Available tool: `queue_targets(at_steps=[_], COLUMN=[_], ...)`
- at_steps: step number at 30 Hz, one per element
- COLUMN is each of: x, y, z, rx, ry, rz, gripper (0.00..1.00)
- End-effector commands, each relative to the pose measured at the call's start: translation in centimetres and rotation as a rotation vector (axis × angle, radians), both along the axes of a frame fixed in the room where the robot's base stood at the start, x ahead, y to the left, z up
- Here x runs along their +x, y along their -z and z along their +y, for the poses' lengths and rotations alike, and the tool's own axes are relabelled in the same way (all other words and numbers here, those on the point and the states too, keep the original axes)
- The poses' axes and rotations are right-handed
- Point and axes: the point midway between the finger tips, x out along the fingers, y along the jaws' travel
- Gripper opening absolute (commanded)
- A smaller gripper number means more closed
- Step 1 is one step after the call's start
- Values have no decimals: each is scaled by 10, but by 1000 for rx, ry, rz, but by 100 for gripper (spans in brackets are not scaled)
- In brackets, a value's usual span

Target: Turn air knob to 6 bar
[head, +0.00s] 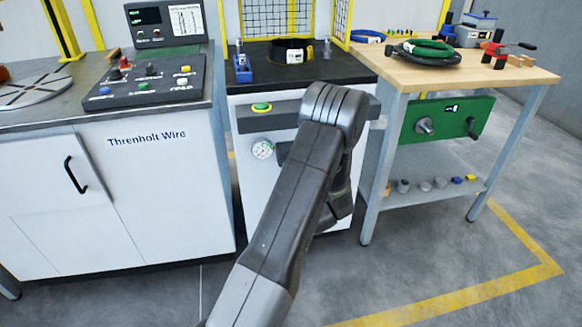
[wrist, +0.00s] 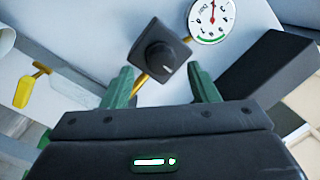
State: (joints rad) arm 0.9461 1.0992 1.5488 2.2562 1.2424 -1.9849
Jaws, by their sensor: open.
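The air knob (wrist: 160,57) is a black round knob on a square black base, in the upper middle of the wrist view, with a pale mark on its face. My gripper (wrist: 163,88) is open, its two green fingers apart below the knob and not closed on it. The round white gauge (wrist: 210,18) with a red needle and a green arc is up and right of the knob. The gauge (head: 263,149) also shows in the head view on the white cabinet front. My arm hides the knob and my gripper in the head view.
A black bar (wrist: 268,72) sticks out right of the knob, close to my gripper. A yellow handle (wrist: 28,88) is at the left. In the head view, a green button (head: 261,107) sits above the gauge, and a wooden-topped bench (head: 480,75) stands to the right.

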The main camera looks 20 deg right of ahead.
Motion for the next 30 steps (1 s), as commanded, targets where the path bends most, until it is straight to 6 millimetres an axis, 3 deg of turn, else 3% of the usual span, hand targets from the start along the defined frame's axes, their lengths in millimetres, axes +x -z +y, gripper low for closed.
queue_targets(at_steps=[7,18,25,30], x=[32,37,37,37], y=[0,0,0,0], z=[-3,-4,-4,-4], rx=[-1,1,1,6], ry=[-2,-1,-1,-1], rz=[-1,-1,-1,-2], gripper=[54,54,12,12])
